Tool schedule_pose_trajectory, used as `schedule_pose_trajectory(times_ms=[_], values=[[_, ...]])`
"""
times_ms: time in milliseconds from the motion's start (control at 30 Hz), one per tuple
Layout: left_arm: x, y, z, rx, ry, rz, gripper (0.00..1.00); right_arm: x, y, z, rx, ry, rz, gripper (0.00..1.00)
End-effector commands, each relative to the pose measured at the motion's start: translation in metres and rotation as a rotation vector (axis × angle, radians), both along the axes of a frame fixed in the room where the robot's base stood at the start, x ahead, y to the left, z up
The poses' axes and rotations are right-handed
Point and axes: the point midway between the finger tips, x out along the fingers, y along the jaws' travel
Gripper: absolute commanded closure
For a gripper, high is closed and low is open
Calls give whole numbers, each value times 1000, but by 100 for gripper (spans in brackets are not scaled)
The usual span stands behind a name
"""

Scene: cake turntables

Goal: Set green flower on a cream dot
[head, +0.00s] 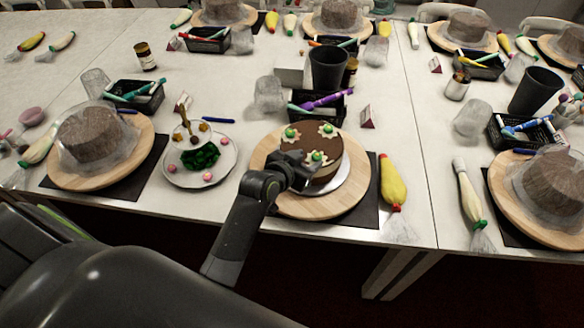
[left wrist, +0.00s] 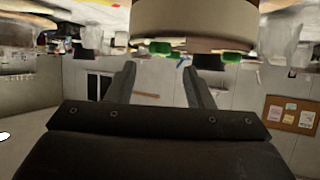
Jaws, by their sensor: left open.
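The brown cake (head: 326,172) sits on a round wooden turntable (head: 295,205) at centre. Its top carries pale cream dots, with green flowers at the left (head: 291,132), back right (head: 327,128) and front (head: 316,156). A heap of green pieces (head: 200,157) lies on a white plate (head: 175,179) to the left. My left gripper (head: 304,163) is over the front-left part of the cake and hides some of its top. In the left wrist view the picture is upside down; the gripper (left wrist: 160,76) is open, with green flowers (left wrist: 160,47) on the cake beyond it. I see no flower held. My right gripper is not visible.
A black tool basket (head: 320,108) and dark cup (head: 328,68) stand behind the cake. A yellow piping bag (head: 392,183) lies at its right. A wrapped cake (head: 88,134) stands on a turntable at left. Pink and gold pieces share the white plate.

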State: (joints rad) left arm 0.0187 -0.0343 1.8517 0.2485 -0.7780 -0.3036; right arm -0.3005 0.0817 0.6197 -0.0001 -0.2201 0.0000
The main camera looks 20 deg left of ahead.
Motion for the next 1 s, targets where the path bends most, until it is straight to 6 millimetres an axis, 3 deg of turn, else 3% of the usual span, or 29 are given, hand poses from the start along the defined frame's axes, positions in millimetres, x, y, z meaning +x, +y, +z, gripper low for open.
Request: schedule_pose_trajectory(times_ms=[200, 433, 1000], values=[[-33, 7, 15, 0, 0, 0, 53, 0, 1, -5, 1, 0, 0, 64], [-58, 13, 28, 0, 0, -1, 53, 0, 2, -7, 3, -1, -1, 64], [-66, 14, 32, 0, 1, -1, 53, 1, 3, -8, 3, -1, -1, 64]])
